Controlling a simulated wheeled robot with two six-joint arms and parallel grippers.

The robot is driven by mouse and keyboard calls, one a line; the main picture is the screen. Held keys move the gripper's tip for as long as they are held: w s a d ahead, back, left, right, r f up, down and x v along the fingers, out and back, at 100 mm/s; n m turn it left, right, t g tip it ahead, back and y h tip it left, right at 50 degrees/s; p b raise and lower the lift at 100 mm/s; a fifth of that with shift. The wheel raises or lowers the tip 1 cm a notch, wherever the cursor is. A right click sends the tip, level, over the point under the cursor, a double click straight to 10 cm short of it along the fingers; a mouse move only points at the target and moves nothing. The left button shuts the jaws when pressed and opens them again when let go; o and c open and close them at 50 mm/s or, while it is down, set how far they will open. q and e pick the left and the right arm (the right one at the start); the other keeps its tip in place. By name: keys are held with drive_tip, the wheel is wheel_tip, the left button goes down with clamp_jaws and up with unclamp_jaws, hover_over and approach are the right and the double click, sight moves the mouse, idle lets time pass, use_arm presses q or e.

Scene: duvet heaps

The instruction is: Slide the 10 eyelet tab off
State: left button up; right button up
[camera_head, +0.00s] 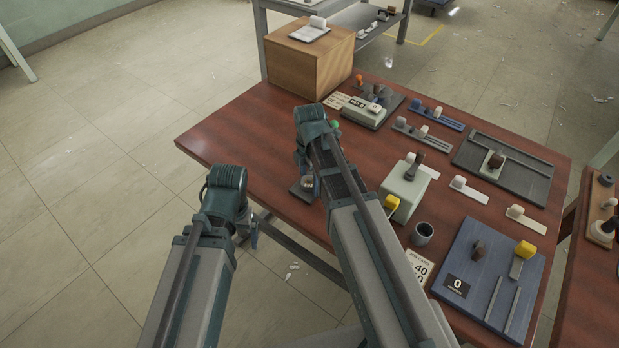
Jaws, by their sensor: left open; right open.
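No tab that I can read as 10 shows in the head view; the markings are too small. Light tabs with raised knobs lie on the right of the brown table (235,125), among them one tab (468,189) and another (525,217). A blue board (478,287) at the front right carries a yellow-topped piece, a brown knob, two pale rails and a label reading 0. My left gripper (252,238) is open, off the table's left front edge. My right gripper (306,186) is open over the front edge, partly hidden by my arm, beside a small dark block.
A grey-green box (403,190) with a dark handle and a dark cup (422,234) stand right of my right arm. A dark tray (500,168), a small device (366,111) and a wooden box (308,62) are further back. The table's left part is clear.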

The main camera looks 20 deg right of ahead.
drive_tip(key=c, duration=1.4)
drive_tip(key=shift+r+p, duration=2.75)
drive_tip(key=shift+p, duration=0.15)
